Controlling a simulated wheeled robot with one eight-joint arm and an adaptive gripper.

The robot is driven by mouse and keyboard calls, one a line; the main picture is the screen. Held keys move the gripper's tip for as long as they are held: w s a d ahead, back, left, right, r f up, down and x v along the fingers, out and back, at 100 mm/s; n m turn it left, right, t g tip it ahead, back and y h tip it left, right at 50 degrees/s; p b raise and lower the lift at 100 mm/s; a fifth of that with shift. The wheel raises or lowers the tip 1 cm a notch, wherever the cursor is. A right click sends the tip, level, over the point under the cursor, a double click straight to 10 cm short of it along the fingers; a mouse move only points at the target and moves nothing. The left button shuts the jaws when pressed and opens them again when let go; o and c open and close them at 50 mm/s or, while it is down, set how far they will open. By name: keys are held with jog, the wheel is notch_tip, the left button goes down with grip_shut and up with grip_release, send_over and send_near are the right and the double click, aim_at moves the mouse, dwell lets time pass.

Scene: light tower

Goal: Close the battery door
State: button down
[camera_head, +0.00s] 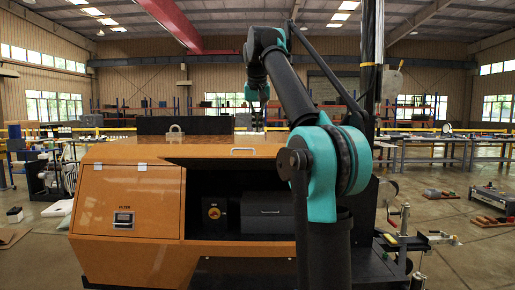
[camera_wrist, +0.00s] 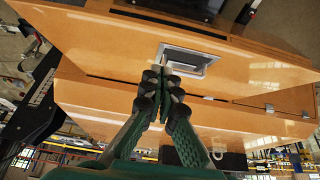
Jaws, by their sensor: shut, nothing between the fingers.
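The orange light tower cabinet (camera_head: 130,250) stands in front of me. Its middle bay (camera_head: 225,185) is open and dark, with a red-and-yellow switch (camera_head: 213,211) and a dark box (camera_head: 268,212) inside. I cannot tell for sure which panel is the battery door. The FILTER door (camera_head: 95,195) at the left looks closed. My gripper (camera_head: 258,118) is small in the head view, pointing down above the cabinet top. In the wrist view my gripper (camera_wrist: 162,70) is shut and empty, its tips beside a recessed latch (camera_wrist: 187,60) on an orange panel (camera_wrist: 110,50). Contact cannot be told.
A pale handle (camera_head: 243,150) and a lifting eye (camera_head: 175,129) are on the cabinet's upper part. A dark mast (camera_head: 372,60) rises at the right. Jack hardware (camera_head: 405,240) stands low right. Workbenches (camera_head: 440,145) and shelves line the hall behind.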

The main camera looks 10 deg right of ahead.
send_over(258, 156)
jog(key=w, duration=0.1)
notch_tip(258, 156, down, 4)
jog(key=shift+w+d+f, duration=0.1)
jog(key=shift+w+f, duration=0.05)
jog(key=f, duration=0.1)
jog(key=s+f, duration=0.1)
jog(key=shift+f, duration=0.4)
jog(key=shift+s+a+f, duration=0.2)
jog(key=shift+f, duration=0.2)
jog(key=shift+f, duration=0.15)
